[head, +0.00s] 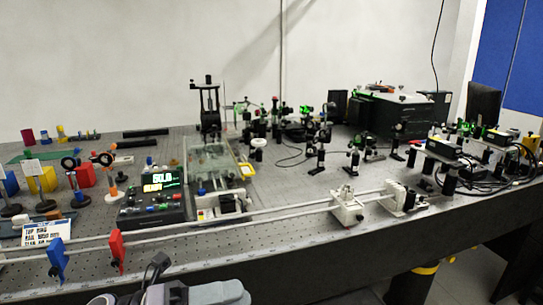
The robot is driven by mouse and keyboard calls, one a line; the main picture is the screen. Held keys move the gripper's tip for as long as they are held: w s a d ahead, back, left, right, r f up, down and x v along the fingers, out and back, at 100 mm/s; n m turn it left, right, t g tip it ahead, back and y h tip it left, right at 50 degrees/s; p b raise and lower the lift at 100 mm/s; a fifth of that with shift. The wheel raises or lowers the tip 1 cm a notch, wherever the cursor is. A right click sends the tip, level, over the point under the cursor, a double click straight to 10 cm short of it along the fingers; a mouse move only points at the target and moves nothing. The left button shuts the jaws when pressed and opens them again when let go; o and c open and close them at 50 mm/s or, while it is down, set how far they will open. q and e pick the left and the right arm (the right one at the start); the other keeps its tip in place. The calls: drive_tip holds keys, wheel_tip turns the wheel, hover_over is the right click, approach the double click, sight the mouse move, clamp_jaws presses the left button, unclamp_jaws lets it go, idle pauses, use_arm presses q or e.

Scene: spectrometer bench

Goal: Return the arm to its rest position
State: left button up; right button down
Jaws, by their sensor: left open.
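My left gripper (156,267) shows at the bottom edge of the head view, left of centre, with dark fingers pointing up. It is open, and I see nothing between its fingers. Part of my grey arm is beside it, cut off by the bottom edge. The gripper appears in front of the bench's near edge, below the long rails in the picture. Whether it is clear of the bench cannot be told exactly. My right gripper is not in view.
The optical bench (290,225) fills the middle. Long rails (275,217) run along its front, with a blue holder (57,260), a red holder (117,251) and a white carriage (347,208). A lit display box (153,208) stands behind them. Dark floor lies at lower right.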

use_arm(q)
drive_tip(key=a+f+n+t+y+p, duration=0.1)
drive_tip(key=a+f+n+t+y, duration=0.45)
drive_tip(key=n, duration=0.85)
drive_tip(key=a+f+n+t+y, duration=0.3)
drive_tip(key=f+n+t+y, duration=0.5)
drive_tip(key=n, duration=0.6)
drive_tip(key=s+a+f+n+g+y, duration=0.2)
drive_tip(key=s+f+n, duration=0.2)
drive_tip(key=s+f, duration=0.2)
drive_tip(key=s+a+f+n+g+y, duration=0.2)
drive_tip(key=s+f+n, duration=0.3)
drive_tip(key=f, duration=0.4)
drive_tip(key=shift+s+a+f+g+p, duration=0.15)
drive_tip(key=shift+s+a+g+p, duration=0.25)
drive_tip(key=shift+s+a+g, duration=0.3)
drive_tip(key=shift+w+d, duration=0.1)
clamp_jaws()
